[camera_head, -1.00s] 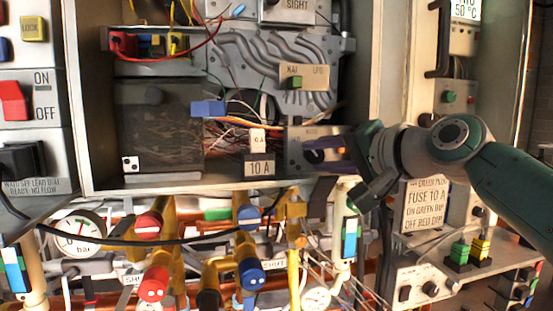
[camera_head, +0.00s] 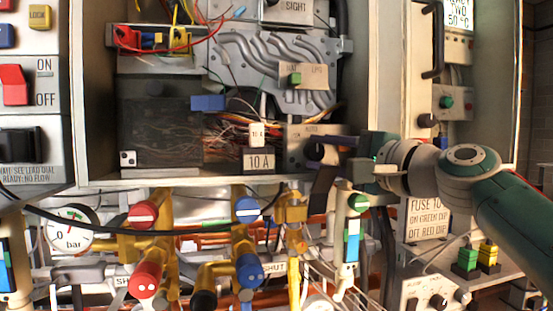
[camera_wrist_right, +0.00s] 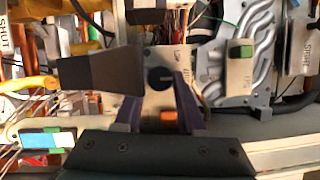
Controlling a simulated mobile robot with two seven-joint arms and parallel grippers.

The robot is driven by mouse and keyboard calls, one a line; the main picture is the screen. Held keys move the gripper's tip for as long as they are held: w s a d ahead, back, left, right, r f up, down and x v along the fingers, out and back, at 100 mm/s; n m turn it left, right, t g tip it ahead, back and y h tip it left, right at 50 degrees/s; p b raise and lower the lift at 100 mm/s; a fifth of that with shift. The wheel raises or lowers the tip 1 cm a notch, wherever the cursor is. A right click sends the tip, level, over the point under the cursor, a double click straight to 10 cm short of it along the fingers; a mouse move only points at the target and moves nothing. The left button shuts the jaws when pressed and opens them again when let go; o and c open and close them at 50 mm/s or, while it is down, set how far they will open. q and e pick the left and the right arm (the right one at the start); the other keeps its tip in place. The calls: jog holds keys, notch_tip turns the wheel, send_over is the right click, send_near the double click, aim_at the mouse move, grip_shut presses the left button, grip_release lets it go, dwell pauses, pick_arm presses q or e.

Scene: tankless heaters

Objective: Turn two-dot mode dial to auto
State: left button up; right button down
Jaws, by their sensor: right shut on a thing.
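The mode dial's grey plate (camera_head: 298,152) is in the lower right of the open cabinet in the head view, with a dark round knob (camera_head: 314,151) on it. In the right wrist view, the black knob (camera_wrist_right: 160,78) sits on the pale plate (camera_wrist_right: 155,105), with lettering at its right edge and an orange piece below. My right gripper (camera_head: 330,153) reaches in from the right, its dark purple fingers shut on the knob. The fingers partly cover the plate and knob, and I cannot read where the pointer stands. My left gripper is not in view.
A 10 A label (camera_head: 259,163) and loose wires lie left of the dial. A plate with a green switch (camera_head: 295,79) is above it. Red and blue valve handles (camera_head: 249,270) and pipes crowd the space below. The cabinet's right wall (camera_head: 362,70) stands beside my arm.

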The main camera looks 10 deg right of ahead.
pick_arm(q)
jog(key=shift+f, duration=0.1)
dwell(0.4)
pick_arm(e)
jog(key=c, duration=0.8)
grip_release()
jog(key=shift+o, duration=0.2)
